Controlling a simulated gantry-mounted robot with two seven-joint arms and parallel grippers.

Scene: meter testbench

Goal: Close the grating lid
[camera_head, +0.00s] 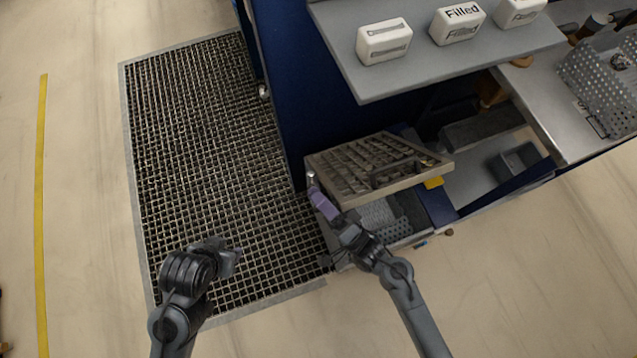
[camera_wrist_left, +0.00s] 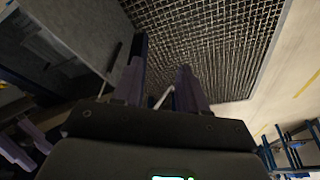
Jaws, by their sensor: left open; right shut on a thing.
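The grating lid (camera_head: 368,160), a grey framed panel with bars, sits raised over an open compartment (camera_head: 385,218) at the front of the blue bench in the head view. It looks tilted, and its hinge side cannot be made out. My right gripper (camera_head: 313,182) is at the lid's left corner, shut on the lid's edge; the exact contact is small and partly hidden by the purple fingers. My left gripper (camera_head: 232,258) is open above the floor grating, left of the lid. Its two parted fingers also show in the left wrist view (camera_wrist_left: 162,88).
A large floor grating (camera_head: 205,170) lies left of the bench. A grey shelf (camera_head: 440,60) with white labelled boxes (camera_head: 384,41) overhangs behind the lid. A perforated metal basket (camera_head: 600,80) stands at the far right. The floor in front of the bench is clear.

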